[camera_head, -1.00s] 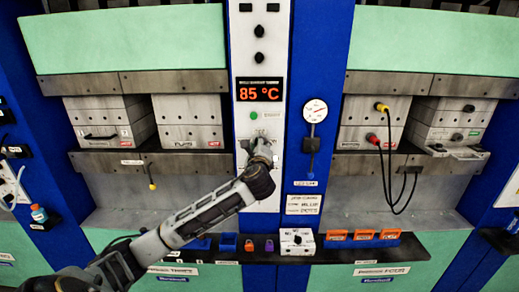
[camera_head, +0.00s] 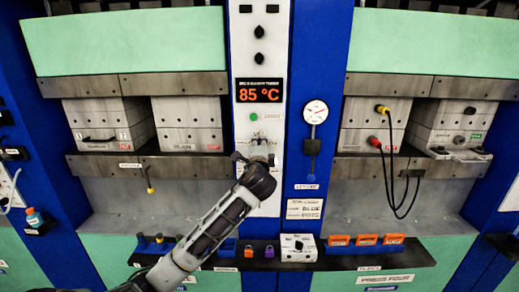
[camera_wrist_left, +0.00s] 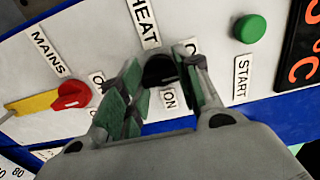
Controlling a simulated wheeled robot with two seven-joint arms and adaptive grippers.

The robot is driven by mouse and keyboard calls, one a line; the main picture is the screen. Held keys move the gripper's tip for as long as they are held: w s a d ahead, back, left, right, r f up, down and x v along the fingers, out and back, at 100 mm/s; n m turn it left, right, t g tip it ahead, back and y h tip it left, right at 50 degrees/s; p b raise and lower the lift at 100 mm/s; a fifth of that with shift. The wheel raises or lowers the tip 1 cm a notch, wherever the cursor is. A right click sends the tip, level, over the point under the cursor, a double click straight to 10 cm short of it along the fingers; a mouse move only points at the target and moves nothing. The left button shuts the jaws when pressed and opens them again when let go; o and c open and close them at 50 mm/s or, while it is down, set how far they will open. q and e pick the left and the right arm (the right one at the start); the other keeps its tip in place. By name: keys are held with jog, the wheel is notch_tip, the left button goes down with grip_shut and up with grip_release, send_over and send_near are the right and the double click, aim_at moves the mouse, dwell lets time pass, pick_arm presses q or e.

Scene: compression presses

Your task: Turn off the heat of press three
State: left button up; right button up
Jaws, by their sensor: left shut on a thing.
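The white control panel (camera_head: 243,60) stands between two presses, and its display (camera_head: 260,90) reads 85 °C. In the left wrist view, the black heat knob (camera_wrist_left: 158,70) sits under the HEAT label (camera_wrist_left: 146,22), with an ON label (camera_wrist_left: 169,98) beside it. My left gripper (camera_wrist_left: 160,85) is shut on this knob, with a green-padded finger on either side. The fingers hide much of the knob and part of the other position label. In the head view, my left gripper (camera_head: 256,160) is at the panel below the green button (camera_head: 253,117). My right gripper is not in view.
The red MAINS knob (camera_wrist_left: 72,95) and green START button (camera_wrist_left: 248,28) flank the heat knob. A dial gauge (camera_head: 315,112) is right of the panel. A shelf below holds padlocks (camera_head: 269,251), a white box (camera_head: 298,247) and orange blocks (camera_head: 367,239). Cables (camera_head: 390,180) hang at the right press.

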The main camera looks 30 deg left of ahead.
pick_arm(q)
jog(key=shift+f, duration=0.1)
jog(key=o, duration=1)
jog(key=shift+s, duration=0.15)
jog(key=v, duration=1.1)
jog(key=shift+s+d, duration=0.15)
jog(key=shift+s, duration=0.2)
